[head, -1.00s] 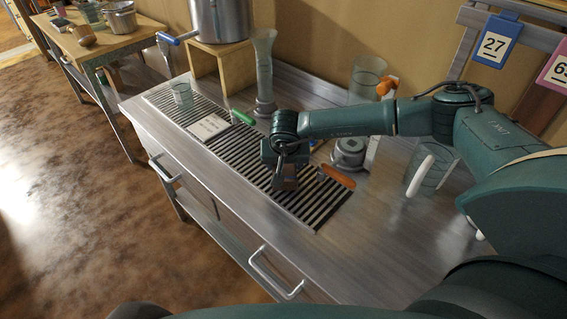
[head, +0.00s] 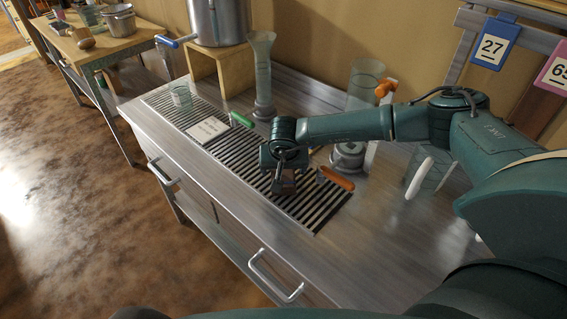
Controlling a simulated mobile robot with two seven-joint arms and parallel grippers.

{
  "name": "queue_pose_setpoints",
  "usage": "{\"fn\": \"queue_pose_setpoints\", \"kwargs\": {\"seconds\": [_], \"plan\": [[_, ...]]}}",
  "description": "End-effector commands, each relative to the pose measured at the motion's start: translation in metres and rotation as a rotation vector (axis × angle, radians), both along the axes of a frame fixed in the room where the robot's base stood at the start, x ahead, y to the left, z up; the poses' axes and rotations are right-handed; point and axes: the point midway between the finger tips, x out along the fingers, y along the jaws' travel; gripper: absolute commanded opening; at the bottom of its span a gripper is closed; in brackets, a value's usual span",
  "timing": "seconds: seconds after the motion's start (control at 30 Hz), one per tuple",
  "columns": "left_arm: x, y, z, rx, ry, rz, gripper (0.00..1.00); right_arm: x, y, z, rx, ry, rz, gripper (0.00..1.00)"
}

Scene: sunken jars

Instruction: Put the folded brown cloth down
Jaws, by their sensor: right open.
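My right gripper (head: 283,186) points down over the black-and-silver slatted grate (head: 318,212) set in the steel counter. Its jaws are open. A small dark brownish patch shows at the fingertips; it may be the folded brown cloth, but the gripper and wrist cover most of it. I cannot tell whether it touches the grate. My left gripper is not in view.
An orange-handled thing (head: 337,178) lies just right of the gripper. A white card (head: 207,129), a green-handled thing (head: 241,119) and a small glass (head: 180,96) are further left. A tall glass cylinder (head: 262,75) stands behind. The counter's front right is clear.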

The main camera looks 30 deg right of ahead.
Motion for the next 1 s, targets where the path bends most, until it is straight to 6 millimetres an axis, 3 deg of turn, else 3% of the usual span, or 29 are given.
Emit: {"fn": "queue_pose_setpoints", "kwargs": {"seconds": [0.6,1.0], "plan": [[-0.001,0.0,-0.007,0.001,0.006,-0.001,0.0,-0.037,0.018,0.101,0.002,-0.002,0.0,0.8],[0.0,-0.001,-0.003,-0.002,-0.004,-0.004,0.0,-0.042,0.02,0.113,0.0,0.0,-0.001,0.8]]}}
